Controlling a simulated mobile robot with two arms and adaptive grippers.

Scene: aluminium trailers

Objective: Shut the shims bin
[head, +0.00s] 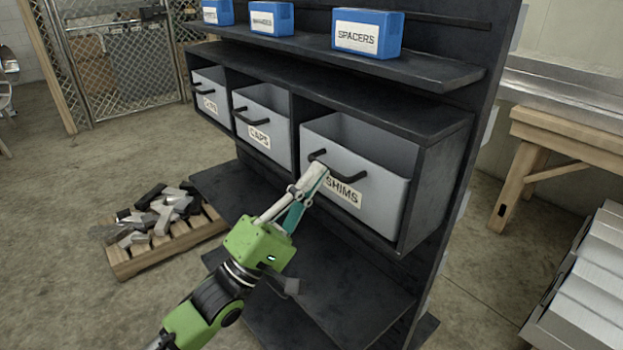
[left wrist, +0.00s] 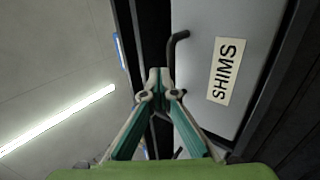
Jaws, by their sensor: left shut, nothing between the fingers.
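The shims bin (head: 385,207) is a grey bin at the right end of a row in the black shelf unit. It has a black bar handle (head: 345,171) and a white SHIMS label. Its interior shows above its front, and I cannot tell exactly how far out it stands. My left gripper (head: 319,170) is shut and empty, its tips at the left end of the handle and covering part of the label's left side. In the left wrist view, the tips (left wrist: 160,74) are beside the bin front (left wrist: 222,30), near the handle (left wrist: 177,42); contact is unclear. My right gripper is not in view.
A caps bin (head: 268,112) and another grey bin (head: 207,82) sit to the left. Blue boxes, including the spacers box (head: 367,31), stand on the shelf above. A pallet with metal offcuts (head: 150,252) lies on the floor at left. A wooden bench (head: 560,130) stands at right.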

